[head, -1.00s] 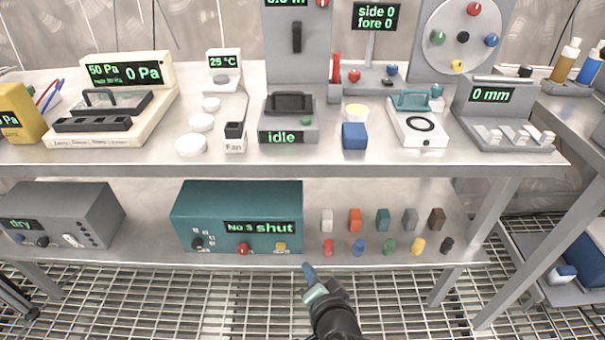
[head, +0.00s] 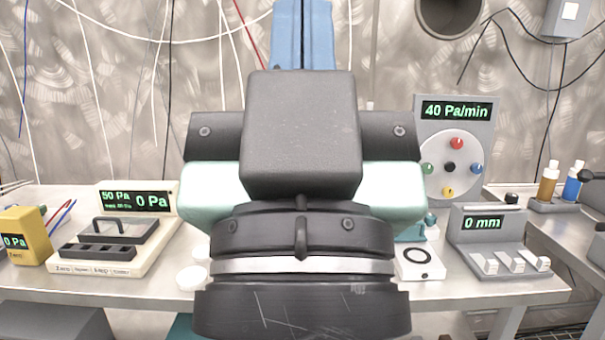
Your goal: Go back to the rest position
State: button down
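My gripper (head: 303,32) fills the middle of the head view, seen from behind, with its black and pale green body close to the camera. Its two blue fingers point up and lie side by side with only a thin dark seam between them. They look shut, with nothing seen between them. The fingertips run out of the top edge. My gripper is raised in front of the steel bench (head: 440,291) and hides the bench's middle.
A cream pressure unit (head: 155,228) and a yellow meter (head: 22,240) stand at the left. A panel with a round dial (head: 432,165) and a grey "0 mm" device (head: 488,238) stand at the right. Bottles (head: 549,183) stand farther right. Cables hang along the back wall.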

notch_tip(320, 180, up, 29)
jog(key=p, duration=2.6)
jog(key=shift+r+p, duration=0.2)
jog(key=shift+p, duration=0.2)
jog(key=shift+w, duration=0.1)
